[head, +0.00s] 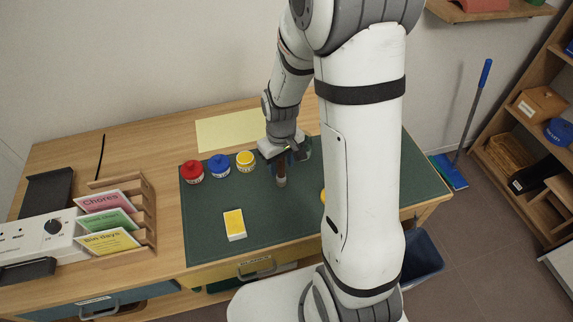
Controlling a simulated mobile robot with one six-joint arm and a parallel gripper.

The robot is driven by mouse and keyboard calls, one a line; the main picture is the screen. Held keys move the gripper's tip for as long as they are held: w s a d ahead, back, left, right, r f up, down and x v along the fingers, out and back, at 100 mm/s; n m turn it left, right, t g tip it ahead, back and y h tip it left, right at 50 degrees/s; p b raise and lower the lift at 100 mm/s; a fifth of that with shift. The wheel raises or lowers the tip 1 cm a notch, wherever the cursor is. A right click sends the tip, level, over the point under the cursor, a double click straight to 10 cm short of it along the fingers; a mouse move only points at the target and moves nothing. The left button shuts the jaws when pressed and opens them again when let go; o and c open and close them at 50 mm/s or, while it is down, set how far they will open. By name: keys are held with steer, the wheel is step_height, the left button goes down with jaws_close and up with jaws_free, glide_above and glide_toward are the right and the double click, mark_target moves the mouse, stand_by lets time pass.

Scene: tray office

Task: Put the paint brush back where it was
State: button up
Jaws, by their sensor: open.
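My gripper (283,158) points down over the dark green mat (205,235) on the wooden desk. It is open. A small brown upright shape (281,174) shows just below and between the jaws. It may be the paint brush or its holder; I cannot tell which, nor whether the jaws touch it. Red (193,172), blue (219,166) and yellow (246,161) paint pots stand in a row on the mat, left of my gripper. A dark object (304,149) is beside the gripper, partly hidden. My arm covers the right part of the mat.
A yellow-and-white block (234,225) lies at the mat's front. A yellow sheet (228,131) lies behind the pots. A card rack (146,205) and a white control box (40,238) stand at left. A bin (425,258), broom (478,100) and shelves (535,120) are at right.

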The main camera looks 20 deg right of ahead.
step_height(320, 180, up, 10)
steer(key=shift+s+r, duration=0.15)
steer(key=s+r+m+t, duration=0.1)
steer(key=s+r, duration=0.3)
steer(key=s, duration=0.3)
steer(key=s+d+r+m+t, duration=0.1)
steer(key=s+r+m, duration=0.1)
steer(key=s+r, duration=0.3)
steer(key=shift+s+d+m+t, duration=0.25)
steer(key=shift+s+m+t, duration=0.05)
steer(key=shift+s, duration=0.55)
